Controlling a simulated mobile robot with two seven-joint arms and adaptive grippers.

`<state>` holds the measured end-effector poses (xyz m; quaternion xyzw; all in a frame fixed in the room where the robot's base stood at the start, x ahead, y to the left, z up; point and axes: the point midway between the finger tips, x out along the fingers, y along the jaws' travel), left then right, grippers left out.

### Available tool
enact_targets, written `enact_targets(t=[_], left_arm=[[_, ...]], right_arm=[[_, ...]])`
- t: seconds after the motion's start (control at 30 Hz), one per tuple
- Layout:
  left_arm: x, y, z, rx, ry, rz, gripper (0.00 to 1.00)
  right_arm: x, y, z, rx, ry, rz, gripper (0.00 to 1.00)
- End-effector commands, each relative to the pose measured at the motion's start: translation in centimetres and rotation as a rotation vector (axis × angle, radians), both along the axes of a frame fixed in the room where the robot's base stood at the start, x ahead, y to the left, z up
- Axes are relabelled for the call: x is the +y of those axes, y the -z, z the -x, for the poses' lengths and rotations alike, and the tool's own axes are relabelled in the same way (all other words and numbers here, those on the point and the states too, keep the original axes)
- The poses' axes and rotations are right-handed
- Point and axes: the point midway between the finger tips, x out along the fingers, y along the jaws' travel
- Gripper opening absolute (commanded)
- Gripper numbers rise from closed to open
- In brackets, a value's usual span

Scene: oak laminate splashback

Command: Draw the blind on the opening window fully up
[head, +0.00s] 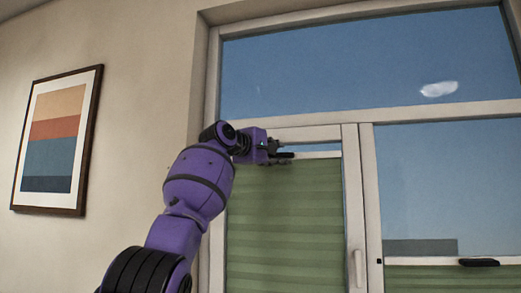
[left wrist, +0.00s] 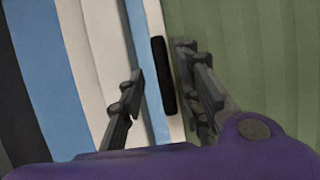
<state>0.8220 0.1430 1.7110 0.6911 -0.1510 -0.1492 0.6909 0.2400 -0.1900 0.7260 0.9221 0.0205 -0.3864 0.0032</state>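The opening window's blind (head: 285,225) is pale green and pleated. It covers nearly the whole left pane, and its white top rail (head: 318,155) sits just below the upper frame with a thin strip of sky above. The blind also shows in the left wrist view (left wrist: 260,50), with the dark rail handle (left wrist: 163,75). My left gripper (head: 280,156) is at the rail. In the left wrist view its fingers (left wrist: 170,90) are apart, one on each side of the handle, with a gap visible at the left finger. My right gripper is not in view.
A window handle (head: 357,268) is on the right stile of the opening window. The right-hand window's blind (head: 450,279) is low, with a dark handle (head: 479,262) on its rail. A framed striped picture (head: 55,140) hangs on the left wall. A fixed pane (head: 350,65) is above.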

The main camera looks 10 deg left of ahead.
Motion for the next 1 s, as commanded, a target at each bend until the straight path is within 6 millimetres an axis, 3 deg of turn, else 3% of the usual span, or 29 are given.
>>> enact_targets(t=[0.6,1.0], left_arm=[[4.1,-0.2,8.8,-0.006,-0.004,-0.002,0.31],[4.4,-0.1,9.5,-0.004,-0.004,-0.001,0.31]], right_arm=[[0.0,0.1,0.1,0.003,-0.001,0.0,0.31],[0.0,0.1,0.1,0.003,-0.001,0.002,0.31]])
